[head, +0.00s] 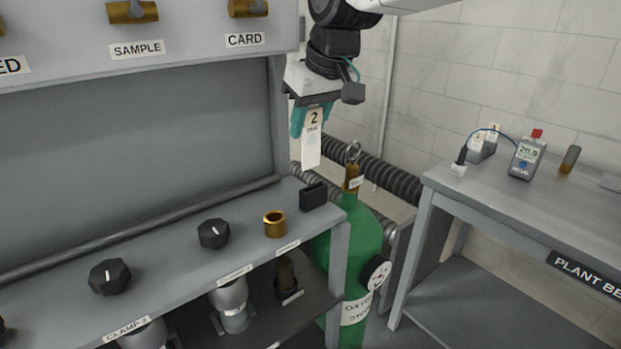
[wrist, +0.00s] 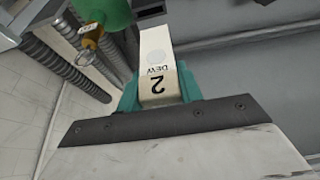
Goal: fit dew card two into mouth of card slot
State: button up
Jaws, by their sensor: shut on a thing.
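Dew card two (head: 311,150) is a white card marked "2", hanging upright and lengthwise down from my gripper (head: 311,120). The teal fingers are shut on its upper end. In the wrist view the card (wrist: 156,62) reads "DEW 2" and points away from my gripper (wrist: 160,95). A small black block (head: 313,195), which looks like the card slot, stands at the right end of the grey shelf. The card's lower end is above this block, apart from it. The block also shows at the top of the wrist view (wrist: 149,8), beyond the card's end. Its mouth is not clear.
A brass ring (head: 274,224) and black knobs (head: 213,233) sit on the shelf (head: 160,255). A green oxygen cylinder (head: 345,235) with a gauge stands just right of the shelf end. A grey bench (head: 500,200) with a meter (head: 526,158) is farther right.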

aim_at(314, 158)
jog(key=f, duration=0.4)
jog(key=shift+w+d+f, duration=0.1)
jog(key=shift+d+f, duration=0.15)
jog(key=shift+f, duration=1.8)
jog(key=shift+c, duration=1)
jog(key=shift+f, duration=0.1)
jog(key=shift+f, duration=0.15)
jog(key=o, duration=1.2)
jog(key=shift+o, duration=0.2)
jog(key=v, duration=1.2)
jog(key=shift+r, duration=0.35)
